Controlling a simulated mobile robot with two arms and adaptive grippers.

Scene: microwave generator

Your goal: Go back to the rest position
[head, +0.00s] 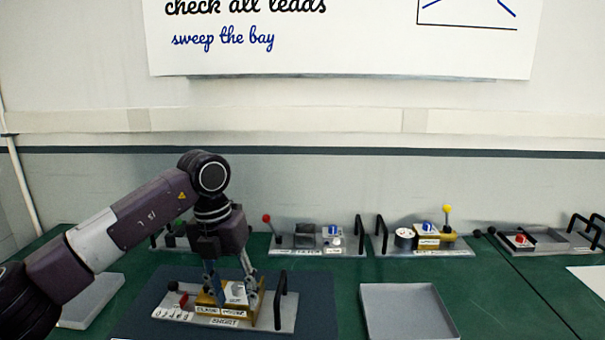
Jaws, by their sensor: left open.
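My left gripper (228,278) comes in from the left and points down over a grey plate module (270,321) on the dark mat. Its fingers are open around or just above a yellow block with a white top (236,293) on that module; I cannot tell whether they touch it. The module also bears a red part (184,300), white labels in front and a black handle (281,297) at its right. My right gripper is not in the picture.
Grey trays stand at the left (95,303) and right (408,312) on the green table (340,290). Along the back stand several modules with handles and levers, one with a red knob (266,218), one with a yellow knob (447,209). A wall with a whiteboard (340,50) closes the back.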

